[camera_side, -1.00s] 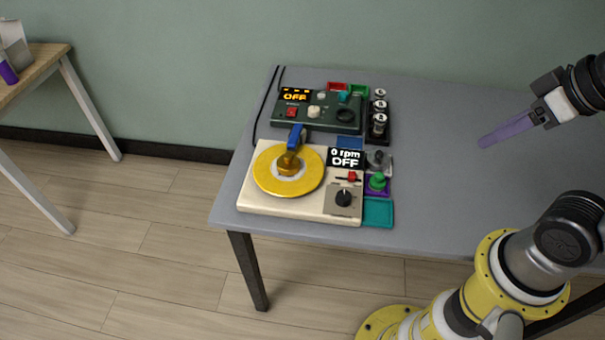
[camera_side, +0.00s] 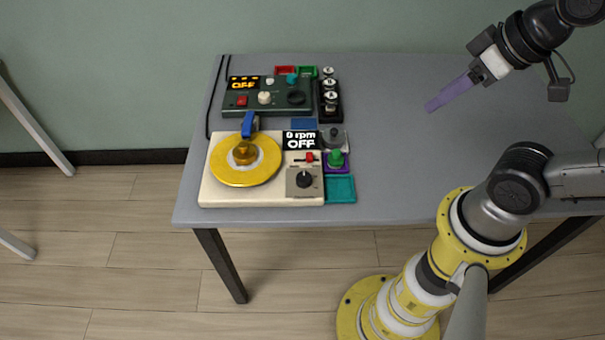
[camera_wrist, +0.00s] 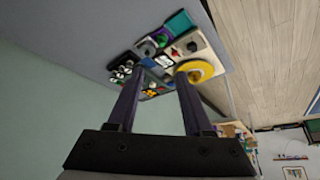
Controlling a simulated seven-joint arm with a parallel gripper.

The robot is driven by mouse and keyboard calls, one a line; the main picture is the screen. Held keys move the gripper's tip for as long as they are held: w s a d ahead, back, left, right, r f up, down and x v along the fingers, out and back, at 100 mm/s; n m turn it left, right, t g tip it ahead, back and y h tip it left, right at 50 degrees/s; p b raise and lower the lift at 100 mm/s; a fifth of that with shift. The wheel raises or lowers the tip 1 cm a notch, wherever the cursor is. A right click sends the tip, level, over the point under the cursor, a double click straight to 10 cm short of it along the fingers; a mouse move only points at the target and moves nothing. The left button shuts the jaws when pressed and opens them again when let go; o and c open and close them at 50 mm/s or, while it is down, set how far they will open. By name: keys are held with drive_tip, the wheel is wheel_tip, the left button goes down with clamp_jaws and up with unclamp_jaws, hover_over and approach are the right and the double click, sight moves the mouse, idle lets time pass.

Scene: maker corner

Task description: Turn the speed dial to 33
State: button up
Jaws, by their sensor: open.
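The speed dial (camera_side: 304,180) is a black knob on a grey-brown panel at the front right of a cream turntable (camera_side: 222,196). In the wrist view the dial (camera_wrist: 192,46) is small and lies beyond my fingertips. A black display (camera_side: 301,141) on the turntable reads "0 rpm OFF". A red switch (camera_side: 309,157) sits above the dial. The yellow platter (camera_side: 230,175) has a brass piece at its centre and a blue arm (camera_side: 248,125) beside it. My gripper (camera_side: 431,106), with purple fingers, is open and empty, above the table and well to the right of the dial.
A green box (camera_side: 237,110) with an orange "OFF" display stands behind the turntable. A black rack (camera_side: 328,116) of silver-topped jars is at its right. A green knob (camera_side: 336,158) on a purple base and a teal tray (camera_side: 341,189) flank the turntable. The table's right part is clear.

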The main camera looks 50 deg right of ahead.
drive_tip(key=shift+o, duration=1.8)
drive_tip(key=shift+n, duration=0.4)
drive_tip(key=n+g, duration=0.6)
drive_tip(key=n, duration=1.1)
hover_over(304, 177)
wheel_tip(304, 177, down, 13)
wheel_tip(304, 177, down, 14)
drive_tip(key=shift+r, duration=0.15)
